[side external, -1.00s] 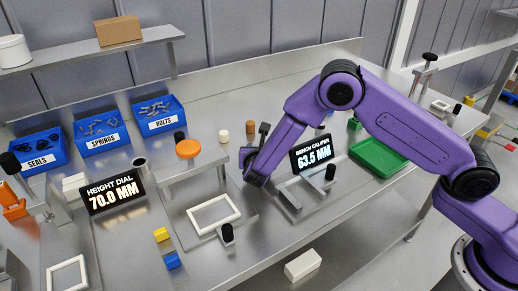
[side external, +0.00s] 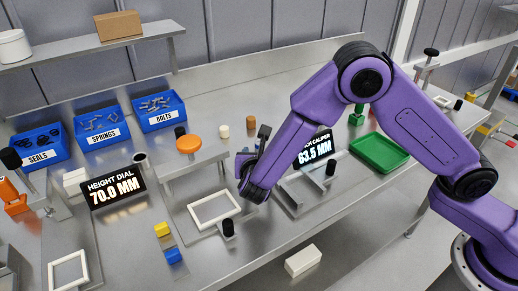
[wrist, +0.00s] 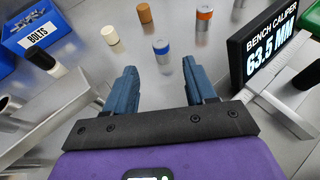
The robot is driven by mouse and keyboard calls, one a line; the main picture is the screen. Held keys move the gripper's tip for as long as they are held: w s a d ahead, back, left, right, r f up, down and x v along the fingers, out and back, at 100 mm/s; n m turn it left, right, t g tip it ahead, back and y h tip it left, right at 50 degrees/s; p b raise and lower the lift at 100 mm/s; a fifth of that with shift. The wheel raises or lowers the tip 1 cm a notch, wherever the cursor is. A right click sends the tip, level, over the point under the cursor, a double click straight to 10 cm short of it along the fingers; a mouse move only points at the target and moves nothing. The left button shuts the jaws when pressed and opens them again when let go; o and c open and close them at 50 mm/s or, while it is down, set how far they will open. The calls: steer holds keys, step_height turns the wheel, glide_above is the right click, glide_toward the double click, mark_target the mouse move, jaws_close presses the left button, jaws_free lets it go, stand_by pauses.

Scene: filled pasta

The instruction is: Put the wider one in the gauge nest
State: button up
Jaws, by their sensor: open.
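In the wrist view a metal cylinder with a blue band (wrist: 162,52) stands just beyond and between my fingertips. A similar cylinder with an orange band (wrist: 204,18) stands farther off to the right. I cannot tell surely which is wider. My gripper (wrist: 160,68) is open and empty. In the side view my arm hides both banded cylinders, and my fingers are hard to make out. White square frames lie on the bench, one near the middle (side external: 213,210) and one at the lower left (side external: 68,270); which place is the gauge nest is unclear.
The bench caliper display (wrist: 271,48) reads 63.5 MM, close on my gripper's right. The height dial display (side external: 113,190) reads 70.0 MM. A cream cylinder (wrist: 112,36) and a brown one (wrist: 145,13) stand nearby. A green tray (side external: 380,152) and blue bins (side external: 100,130) flank the area.

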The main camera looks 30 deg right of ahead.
steer(key=shift+v, duration=1)
steer(key=s+d+r+m+g+y, duration=0.1)
steer(key=s+d+r+m+g, duration=0.2)
steer(key=s+d+m, duration=0.3)
steer(key=s+d+r+m+g+y, duration=0.1)
steer(key=s+d+r+m+g, duration=0.25)
steer(key=s+d, duration=0.35)
steer(key=s+d+m+g+y, duration=0.2)
steer(key=s+m+y, duration=0.1)
steer(key=s, duration=0.6)
steer(key=s+d+r+m+g+y, duration=0.1)
steer(key=s+m, duration=0.3)
steer(key=s, duration=0.6)
steer(key=shift+d+g+y, duration=0.75)
steer(key=shift+d+y, duration=0.05)
steer(key=shift+y, duration=0.1)
steer(key=shift+s+r, duration=0.1)
steer(key=shift+o, duration=0.6)
